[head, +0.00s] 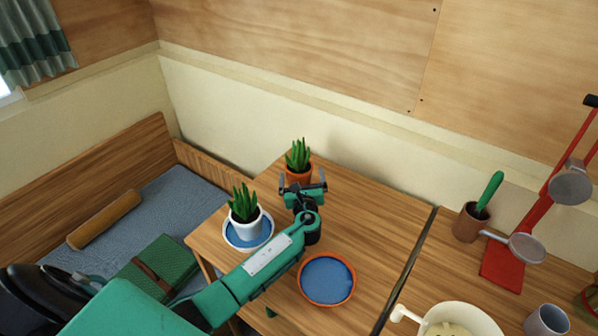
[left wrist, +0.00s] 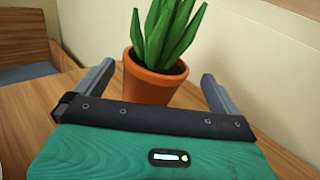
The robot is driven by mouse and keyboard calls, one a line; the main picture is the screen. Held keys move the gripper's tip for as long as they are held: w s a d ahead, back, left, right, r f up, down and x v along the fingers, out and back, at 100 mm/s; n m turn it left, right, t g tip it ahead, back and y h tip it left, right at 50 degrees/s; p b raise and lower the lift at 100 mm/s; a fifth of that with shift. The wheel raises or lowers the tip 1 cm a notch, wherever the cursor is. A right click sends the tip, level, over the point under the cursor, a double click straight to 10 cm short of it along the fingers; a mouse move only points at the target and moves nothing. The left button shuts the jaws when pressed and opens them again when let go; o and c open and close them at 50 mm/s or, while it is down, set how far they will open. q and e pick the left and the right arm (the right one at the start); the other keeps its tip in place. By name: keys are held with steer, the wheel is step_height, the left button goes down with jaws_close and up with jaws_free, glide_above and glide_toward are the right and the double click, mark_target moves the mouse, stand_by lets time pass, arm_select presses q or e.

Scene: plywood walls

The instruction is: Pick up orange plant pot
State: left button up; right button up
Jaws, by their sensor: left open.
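The orange plant pot (head: 301,178) holds a green spiky plant and stands upright on the wooden table (head: 375,205) near the wall. My left gripper (head: 303,187) is right in front of it. In the left wrist view the orange pot (left wrist: 150,85) shows between the two spread fingers of my left gripper (left wrist: 158,80), which is open. The pot's lower part is hidden by the gripper body. I cannot tell whether a finger touches the pot. My right gripper is not in view.
A white pot (head: 246,222) with a similar plant stands on a blue-centred saucer, left of my left arm. An empty orange-rimmed blue saucer (head: 327,303) lies right of the arm. A cream pot (head: 450,322) and a grey cup (head: 547,321) stand at the lower right.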

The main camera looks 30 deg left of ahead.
mark_target(299, 166)
arm_select(q)
steer(key=shift+w+a, duration=0.2)
steer(key=shift+w+a+b, duration=0.2)
steer(key=shift+b, duration=0.2)
steer(key=x, duration=0.1)
steer(key=b+x, duration=0.2)
steer(key=shift+w+a+f, duration=0.25)
steer(key=shift+a+f, duration=0.05)
steer(key=shift+w+a, duration=0.2)
steer(key=shift+w, duration=0.05)
steer(key=shift+r, duration=0.2)
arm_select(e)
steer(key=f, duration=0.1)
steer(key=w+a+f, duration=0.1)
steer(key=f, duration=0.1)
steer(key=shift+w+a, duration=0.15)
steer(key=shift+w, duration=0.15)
arm_select(q)
steer(key=shift+d, duration=0.1)
steer(key=shift+c, duration=0.9)
steer(key=c, duration=1.1)
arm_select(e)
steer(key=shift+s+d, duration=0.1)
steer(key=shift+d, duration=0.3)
arm_select(q)
steer(key=shift+r, duration=0.15)
steer(key=shift+c, duration=0.2)
